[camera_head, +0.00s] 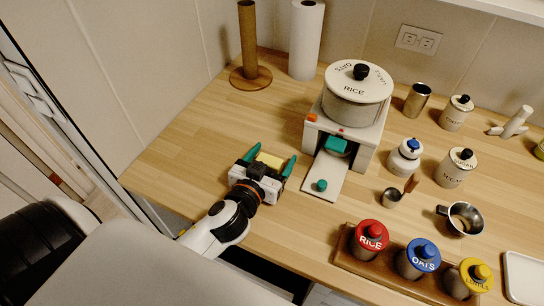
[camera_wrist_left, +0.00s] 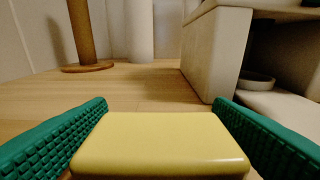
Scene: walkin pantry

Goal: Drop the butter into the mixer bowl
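The butter (camera_head: 269,160) is a pale yellow block on the wooden counter, left of the white appliance. My left gripper (camera_head: 275,153) reaches it from the front with its green fingers spread, one on each side of the block. In the left wrist view the butter (camera_wrist_left: 160,145) fills the lower middle between the two fingers (camera_wrist_left: 160,102); I cannot tell whether they touch it. A bowl (camera_wrist_left: 257,82) shows partly inside the white appliance in the wrist view; I cannot tell whether it is the mixer bowl. My right gripper is not in view.
The white appliance (camera_head: 367,136) carries a lidded pot (camera_head: 352,108). A paper roll (camera_head: 306,40) and brown post (camera_head: 249,45) stand behind. Jars (camera_head: 369,240) in a wooden rack, a metal cup (camera_head: 461,219) and canisters lie right. The counter left of the butter is clear.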

